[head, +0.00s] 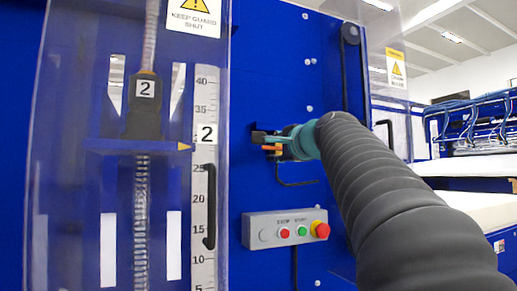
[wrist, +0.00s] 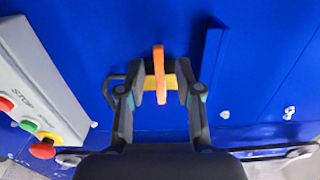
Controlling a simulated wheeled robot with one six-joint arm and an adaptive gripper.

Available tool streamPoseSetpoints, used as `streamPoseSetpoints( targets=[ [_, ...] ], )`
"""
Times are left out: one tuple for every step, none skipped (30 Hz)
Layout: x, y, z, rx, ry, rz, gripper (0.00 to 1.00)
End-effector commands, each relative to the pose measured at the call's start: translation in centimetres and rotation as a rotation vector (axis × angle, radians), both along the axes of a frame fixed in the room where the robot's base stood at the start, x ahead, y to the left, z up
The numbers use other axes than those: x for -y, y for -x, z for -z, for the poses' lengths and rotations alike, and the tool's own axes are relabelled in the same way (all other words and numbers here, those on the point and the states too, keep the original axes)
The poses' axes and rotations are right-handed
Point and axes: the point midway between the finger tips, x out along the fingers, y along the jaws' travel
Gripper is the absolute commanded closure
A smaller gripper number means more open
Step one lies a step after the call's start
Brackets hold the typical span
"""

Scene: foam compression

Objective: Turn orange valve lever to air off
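The orange valve lever (wrist: 159,64) stands upright in the wrist view, in front of a yellow part (wrist: 170,82) on the blue panel. My gripper (wrist: 161,78) is open, with one finger on each side of the lever. Gaps show between the lever and both fingers, so it is not clamped. In the head view the gripper (head: 268,140) is at the blue panel, and a small orange piece of the valve (head: 272,148) shows just below its fingers. My arm and gripper hide most of the valve there. No air-off marking is readable.
A grey control box (head: 285,229) with red, green and red-yellow buttons is below the gripper; it also shows at left in the wrist view (wrist: 38,75). A clear guard (head: 60,200) covers the scale at left. A dark pipe (head: 297,184) runs below the valve.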

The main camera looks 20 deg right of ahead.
Motion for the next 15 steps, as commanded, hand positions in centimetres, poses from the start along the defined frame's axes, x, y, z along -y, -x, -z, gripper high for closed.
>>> streamPoseSetpoints(
  targets=[
    [0.0,0.0,0.0,0.0,0.0,0.0,0.66],
    [0.0,0.0,0.0,0.0,0.0,0.0,0.66],
    [0.0,0.0,0.0,0.0,0.001,0.0,0.66],
    [0.0,0.0,0.0,0.0,0.001,0.0,0.66],
    [0.0,0.1,0.0,0.0,0.001,0.0,0.66],
    [0.0,0.3,0.0,0.0,0.001,0.001,0.66],
    [0.0,0.5,-0.1,0.001,0.001,0.001,0.66],
    [0.1,0.7,-0.1,0.001,0.001,0.001,0.66],
    [0.1,1.1,-0.1,0.002,0.001,0.002,0.66],
    [0.1,1.5,-0.1,0.002,0.001,0.003,0.66],
    [0.1,2.0,-0.1,0.002,0.002,0.003,0.66],
    [0.1,2.7,-0.1,0.002,0.002,0.004,0.66],
    [0.2,3.2,-0.1,0.003,0.001,0.004,0.66],
    [0.2,3.9,-0.1,0.002,0.001,0.004,0.66],
    [0.3,4.7,-0.1,0.002,0.002,0.005,0.66]
  ],
)
